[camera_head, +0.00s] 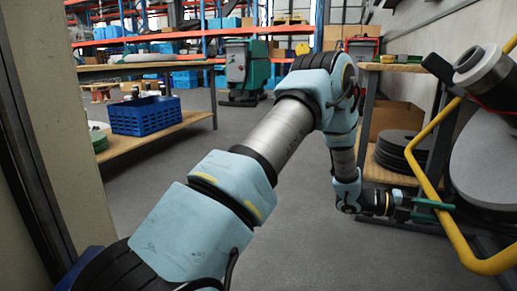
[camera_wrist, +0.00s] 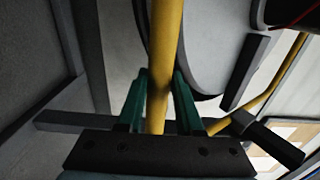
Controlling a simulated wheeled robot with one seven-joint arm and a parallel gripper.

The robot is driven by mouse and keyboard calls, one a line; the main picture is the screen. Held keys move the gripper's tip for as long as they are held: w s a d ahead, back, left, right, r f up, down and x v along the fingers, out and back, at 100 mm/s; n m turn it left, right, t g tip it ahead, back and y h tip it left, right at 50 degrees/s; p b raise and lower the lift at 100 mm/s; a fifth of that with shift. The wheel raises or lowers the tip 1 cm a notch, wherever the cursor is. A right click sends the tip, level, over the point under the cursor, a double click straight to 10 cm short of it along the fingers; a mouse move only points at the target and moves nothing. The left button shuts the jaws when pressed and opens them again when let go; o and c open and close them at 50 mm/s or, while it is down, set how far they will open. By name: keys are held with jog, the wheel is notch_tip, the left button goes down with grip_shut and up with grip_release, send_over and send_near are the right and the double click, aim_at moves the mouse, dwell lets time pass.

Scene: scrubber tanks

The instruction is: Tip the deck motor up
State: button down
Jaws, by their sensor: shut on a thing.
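A yellow tube bar (camera_head: 463,243) bends around the front of a scrubber deck at the right of the head view. My gripper (camera_head: 432,204) is shut on the bar's lower part. In the wrist view the green fingers of my gripper (camera_wrist: 161,78) stand on both sides of the yellow bar (camera_wrist: 167,40). A grey and black cylinder that looks like the deck motor (camera_head: 484,72) sits tilted at the upper right, above a large grey round disc (camera_head: 488,155). The disc's edge also shows behind the bar in the wrist view (camera_wrist: 210,50). The deck's right side is cut off.
A shelf (camera_head: 400,68) with stacked black discs (camera_head: 398,150) stands behind my gripper. A wooden bench (camera_head: 160,130) with a blue crate (camera_head: 145,115) is at the left. A green machine (camera_head: 246,70) stands at the back. The grey floor between is clear.

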jog(key=a+r, duration=0.1)
jog(key=w+a+r+p, duration=0.1)
jog(key=a, duration=0.1)
jog(key=a+r, duration=0.1)
jog(key=shift+w+a+r+p, duration=0.2)
jog(key=shift+w+p, duration=0.1)
jog(key=shift+w, duration=0.1)
jog(key=w+a+r+p, duration=0.1)
jog(key=a+r+p, duration=0.2)
jog(key=a+r, duration=0.1)
jog(key=shift+w+a+r, duration=0.35)
jog(key=shift+w+r, duration=0.05)
jog(key=shift+r, duration=0.25)
